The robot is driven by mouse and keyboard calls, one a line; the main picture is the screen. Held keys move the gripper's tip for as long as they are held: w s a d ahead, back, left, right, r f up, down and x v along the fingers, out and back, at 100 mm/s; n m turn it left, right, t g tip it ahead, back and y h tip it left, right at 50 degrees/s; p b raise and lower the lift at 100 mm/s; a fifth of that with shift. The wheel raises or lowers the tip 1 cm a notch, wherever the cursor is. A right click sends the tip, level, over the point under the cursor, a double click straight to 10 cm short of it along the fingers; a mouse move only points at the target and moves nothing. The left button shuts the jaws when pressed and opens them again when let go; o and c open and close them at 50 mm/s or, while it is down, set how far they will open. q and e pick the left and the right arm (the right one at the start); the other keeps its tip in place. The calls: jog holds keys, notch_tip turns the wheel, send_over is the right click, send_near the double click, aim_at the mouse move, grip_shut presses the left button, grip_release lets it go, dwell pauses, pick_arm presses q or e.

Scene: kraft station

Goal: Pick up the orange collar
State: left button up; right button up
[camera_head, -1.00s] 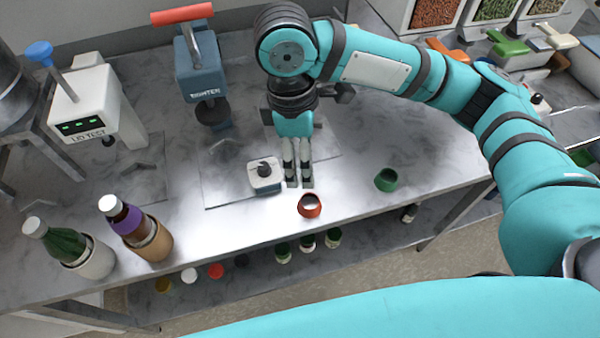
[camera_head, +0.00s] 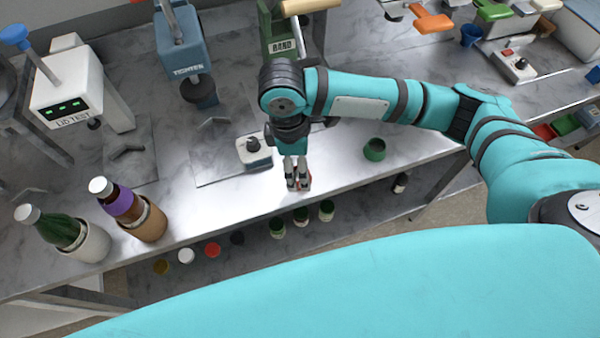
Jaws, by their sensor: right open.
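The orange collar (camera_head: 308,185) stands near the front edge of the grey marble worktop, mostly hidden behind my right gripper's fingers, with only slivers of its orange-red rim showing. My right gripper (camera_head: 298,187) points down over the collar with its fingertips at it. It is open; I cannot tell whether the fingers touch the collar or straddle it. My left gripper is not in view.
A green collar (camera_head: 374,150) stands to the right. A white block with a dark knob (camera_head: 254,152) is left of the gripper. Two bottles in cups (camera_head: 140,215) stand at the left front. Several small jars (camera_head: 302,221) sit on a lower shelf.

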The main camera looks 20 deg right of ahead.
notch_tip(320, 180, down, 4)
jog(key=shift+r+p, duration=0.1)
jog(key=shift+p, duration=0.2)
jog(key=shift+f, duration=0.2)
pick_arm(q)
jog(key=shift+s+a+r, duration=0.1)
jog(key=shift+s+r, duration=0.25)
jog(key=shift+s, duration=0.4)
pick_arm(e)
jog(key=c, duration=0.8)
